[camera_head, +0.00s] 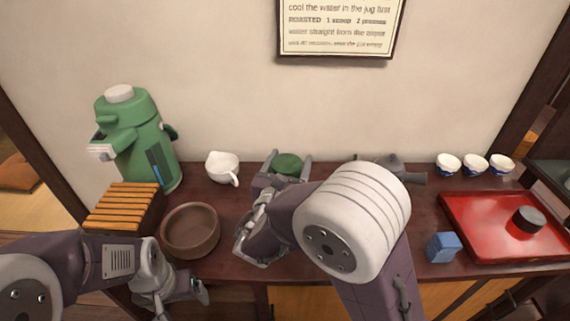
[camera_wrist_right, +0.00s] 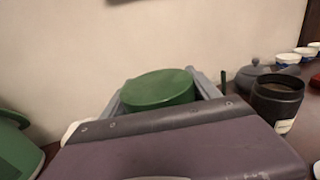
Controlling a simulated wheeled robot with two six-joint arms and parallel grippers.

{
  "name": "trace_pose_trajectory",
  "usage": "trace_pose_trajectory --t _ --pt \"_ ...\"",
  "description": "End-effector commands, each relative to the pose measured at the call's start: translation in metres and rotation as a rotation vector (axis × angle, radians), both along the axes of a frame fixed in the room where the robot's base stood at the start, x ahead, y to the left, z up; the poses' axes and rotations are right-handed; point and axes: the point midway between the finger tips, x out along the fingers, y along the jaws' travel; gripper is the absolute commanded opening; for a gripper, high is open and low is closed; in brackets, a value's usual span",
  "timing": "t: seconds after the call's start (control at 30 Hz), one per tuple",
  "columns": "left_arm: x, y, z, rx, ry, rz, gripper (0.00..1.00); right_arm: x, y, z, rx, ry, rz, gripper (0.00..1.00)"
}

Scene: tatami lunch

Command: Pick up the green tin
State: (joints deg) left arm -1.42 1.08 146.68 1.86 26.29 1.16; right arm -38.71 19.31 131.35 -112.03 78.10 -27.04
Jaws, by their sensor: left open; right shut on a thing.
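The green tin (camera_head: 288,163) is near the wall in the middle of the dark wooden counter, and only its upper part shows. My right gripper (camera_head: 287,170) is shut on the green tin, with one finger on each side of it. In the right wrist view the tin's round green lid (camera_wrist_right: 158,89) rises between the two grey fingers, and its lower part is hidden by my wrist. I cannot tell whether the tin touches the counter. My left gripper (camera_head: 180,296) is open and empty at the counter's front edge, below the brown bowl.
A white jug (camera_head: 222,167) stands left of the tin, with a brown bowl (camera_head: 190,230), a slatted box (camera_head: 124,207) and a green dispenser (camera_head: 136,138) further left. A grey teapot (camera_head: 393,168), blue block (camera_head: 441,247), red tray (camera_head: 470,222) and white cups (camera_head: 474,164) are right. A dark canister (camera_wrist_right: 277,98) shows in the wrist view.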

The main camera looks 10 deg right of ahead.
Motion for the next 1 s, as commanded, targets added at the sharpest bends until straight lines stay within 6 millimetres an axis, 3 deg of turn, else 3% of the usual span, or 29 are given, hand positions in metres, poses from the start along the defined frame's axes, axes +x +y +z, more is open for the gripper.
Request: trace_pose_trajectory --t 0.47,0.53,0.7,1.0 --pt "0.0 0.0 0.021 0.0 0.0 0.0 0.88 -0.044 -0.069 0.051 0.002 -0.004 -0.004 0.0" --pt "0.0 0.0 0.007 0.0 0.0 0.0 0.88 -0.046 -0.072 0.046 0.006 -0.006 -0.004 0.0" --pt "0.0 0.0 -0.007 0.0 0.0 0.0 0.88 -0.051 -0.08 0.053 0.005 -0.005 -0.004 0.0" --pt "0.0 0.0 -0.014 0.0 0.0 0.0 0.88 -0.056 -0.086 0.061 0.0 -0.002 0.0 0.0"
